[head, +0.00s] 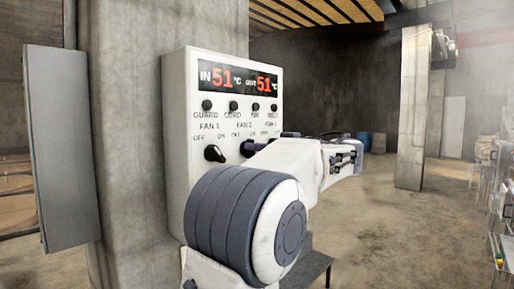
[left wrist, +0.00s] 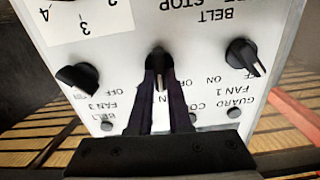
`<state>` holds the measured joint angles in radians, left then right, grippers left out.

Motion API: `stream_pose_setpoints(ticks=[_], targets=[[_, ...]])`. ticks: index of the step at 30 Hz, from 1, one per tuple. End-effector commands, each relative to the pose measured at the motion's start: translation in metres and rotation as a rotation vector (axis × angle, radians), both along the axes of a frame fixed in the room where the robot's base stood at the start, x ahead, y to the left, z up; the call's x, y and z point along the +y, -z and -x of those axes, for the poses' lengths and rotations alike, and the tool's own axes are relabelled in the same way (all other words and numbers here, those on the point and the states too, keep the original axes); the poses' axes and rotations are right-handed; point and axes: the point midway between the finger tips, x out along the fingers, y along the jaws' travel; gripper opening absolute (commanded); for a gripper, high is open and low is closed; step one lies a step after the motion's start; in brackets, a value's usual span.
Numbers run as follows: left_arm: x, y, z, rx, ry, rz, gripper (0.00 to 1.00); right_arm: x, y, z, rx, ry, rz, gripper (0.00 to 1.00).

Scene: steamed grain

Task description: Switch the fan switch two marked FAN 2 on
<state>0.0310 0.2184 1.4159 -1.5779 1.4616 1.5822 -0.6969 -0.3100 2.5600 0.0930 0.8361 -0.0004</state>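The FAN 2 knob (left wrist: 159,60) is the black middle knob on a white control panel (head: 178,105). The left wrist view shows the panel upside down. My left gripper (left wrist: 161,82) has one finger on each side of this knob's pointer and appears closed on it. The pointer runs roughly straight down in that view; the fingers cover its label and part of its OFF and ON marks. My right gripper is not in view.
The FAN 1 knob (head: 214,153) is left of FAN 2 in the head view, its pointer toward OFF in the wrist view. The FAN 3 knob (left wrist: 77,79) is on the other side. A concrete pillar (head: 125,90) stands behind the panel. Open floor lies to the right.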

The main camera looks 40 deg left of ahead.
Motion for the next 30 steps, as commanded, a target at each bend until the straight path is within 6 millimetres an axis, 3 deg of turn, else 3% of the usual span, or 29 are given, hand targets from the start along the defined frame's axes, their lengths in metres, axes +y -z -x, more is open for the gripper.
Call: stream_pose_setpoints(ticks=[11,30], targets=[[0.000,0.002,-0.001,0.071,0.000,-0.007,0.00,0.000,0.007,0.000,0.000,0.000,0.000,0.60],[-0.001,0.002,-0.004,0.522,0.001,-0.042,0.00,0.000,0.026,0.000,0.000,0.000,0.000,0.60]])
